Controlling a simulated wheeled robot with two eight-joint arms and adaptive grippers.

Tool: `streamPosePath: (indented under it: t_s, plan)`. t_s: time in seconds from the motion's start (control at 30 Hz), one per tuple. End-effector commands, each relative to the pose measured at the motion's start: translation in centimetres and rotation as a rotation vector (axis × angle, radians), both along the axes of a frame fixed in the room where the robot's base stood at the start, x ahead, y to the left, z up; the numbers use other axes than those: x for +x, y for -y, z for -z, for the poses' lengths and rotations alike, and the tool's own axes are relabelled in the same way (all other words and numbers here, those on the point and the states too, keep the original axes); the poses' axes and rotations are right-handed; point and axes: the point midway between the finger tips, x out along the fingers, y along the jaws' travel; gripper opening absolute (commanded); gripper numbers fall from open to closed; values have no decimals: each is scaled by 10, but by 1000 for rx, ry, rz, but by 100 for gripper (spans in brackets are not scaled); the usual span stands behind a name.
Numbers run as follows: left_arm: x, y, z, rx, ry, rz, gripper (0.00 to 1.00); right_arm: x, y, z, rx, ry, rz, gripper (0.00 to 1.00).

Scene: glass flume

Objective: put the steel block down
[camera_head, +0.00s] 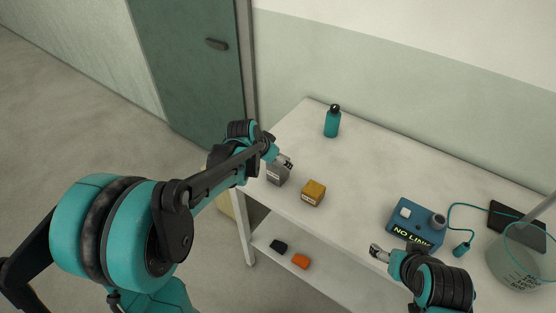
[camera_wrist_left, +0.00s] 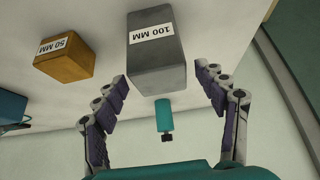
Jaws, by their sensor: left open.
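The steel block (camera_head: 277,175) is a grey block near the left end of the white table, and it appears to rest on the tabletop. In the left wrist view the grey block (camera_wrist_left: 158,60) carries a "100 MM" label. My left gripper (camera_head: 285,162) is right at the block in the head view. In the left wrist view my left gripper (camera_wrist_left: 161,80) is open, with a finger to each side of the block and gaps visible between. My right gripper (camera_head: 377,252) is over the table's front edge, away from the block; its jaw state is too small to tell.
An orange-brown "50 MM" block (camera_head: 313,193) stands right of the steel block. A teal bottle (camera_head: 332,122) stands behind. Black and orange items (camera_head: 301,261) lie on the lower shelf.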

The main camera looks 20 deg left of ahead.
Motion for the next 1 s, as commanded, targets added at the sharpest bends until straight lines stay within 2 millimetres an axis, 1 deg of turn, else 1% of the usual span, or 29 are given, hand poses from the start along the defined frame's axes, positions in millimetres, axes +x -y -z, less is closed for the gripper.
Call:
streamPosePath:
  t_s: [0.03,0.1,0.3,0.4,0.57,0.67,0.77,0.83,0.9,1.0]
  plan:
    - [-6,-2,-13,0,0,-1,72,0,0,-8,0,0,0,72]
    - [-14,-5,-27,1,0,-1,72,0,0,-14,0,0,0,72]
    - [-36,-13,-63,0,-1,-1,72,0,0,-29,0,0,0,72]
    - [-44,-16,-75,0,-1,0,72,0,0,-34,0,0,0,72]
    - [-53,-18,-86,0,-1,-3,72,0,0,-37,0,0,0,72]
    - [-69,-14,-91,2,-2,-24,72,0,0,-37,0,0,0,72]
    - [-100,-7,-97,5,-4,-72,72,0,0,-36,0,0,0,72]
    - [-129,-2,-100,7,-1,-119,72,0,0,-36,0,0,0,72]
    - [-158,1,-100,7,3,-168,72,0,0,-36,0,0,0,72]
    - [-194,3,-95,4,16,-234,72,0,0,-36,0,0,0,72]
